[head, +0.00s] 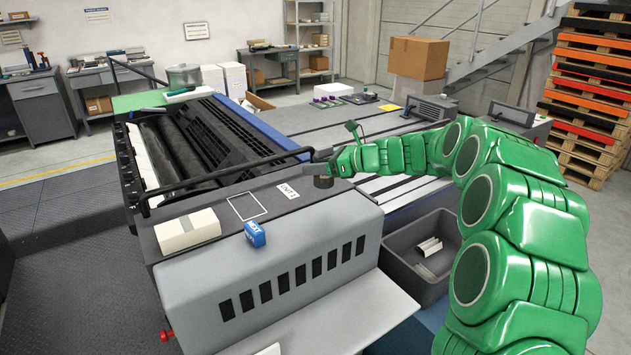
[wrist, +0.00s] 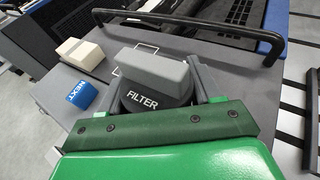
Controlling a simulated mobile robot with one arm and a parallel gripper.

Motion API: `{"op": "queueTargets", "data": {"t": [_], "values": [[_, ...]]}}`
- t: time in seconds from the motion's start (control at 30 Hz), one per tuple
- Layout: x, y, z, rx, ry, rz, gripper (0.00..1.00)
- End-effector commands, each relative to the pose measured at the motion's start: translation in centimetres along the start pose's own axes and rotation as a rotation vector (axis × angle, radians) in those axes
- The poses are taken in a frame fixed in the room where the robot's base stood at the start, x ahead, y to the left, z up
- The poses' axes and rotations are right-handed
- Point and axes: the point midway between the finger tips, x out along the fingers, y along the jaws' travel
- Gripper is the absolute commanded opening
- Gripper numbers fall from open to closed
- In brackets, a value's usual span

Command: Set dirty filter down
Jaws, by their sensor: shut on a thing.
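The filter (wrist: 146,98) is a dark round body lettered FILTER with a grey block-shaped top. My gripper (wrist: 162,86) is shut on it, one finger on each side. In the head view my gripper (head: 322,169) holds the filter (head: 323,181) over the right end of the grey unit's top (head: 285,205), near the UNIT 1 label (head: 288,190). Whether the filter touches the surface cannot be told. A white square outline (head: 247,206) on the top lies left of the filter. In the wrist view the filter partly hides this outline (wrist: 117,71).
A cream block (head: 187,231) and a blue NEXT block (head: 255,234) stand on the unit top. A black rail (head: 228,172) runs along its far edge, behind the filter. A dark bin (head: 405,282) with pale pieces inside sits right of the unit, below my arm.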

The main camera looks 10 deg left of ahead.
Motion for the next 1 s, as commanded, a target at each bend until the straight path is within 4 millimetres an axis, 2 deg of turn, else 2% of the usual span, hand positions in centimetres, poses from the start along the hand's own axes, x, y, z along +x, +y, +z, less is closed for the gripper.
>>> {"op": "queueTargets", "data": {"t": [0.33,0.67,0.9,1.0], "values": [[2.4,-2.3,-2.7,0.000,0.000,0.000,0.29],[3.1,-3.0,-3.6,0.000,0.000,0.001,0.29],[4.1,-3.2,-6.3,0.002,0.001,0.000,0.29],[4.2,-3.2,-6.7,0.000,0.000,-0.001,0.29]]}}
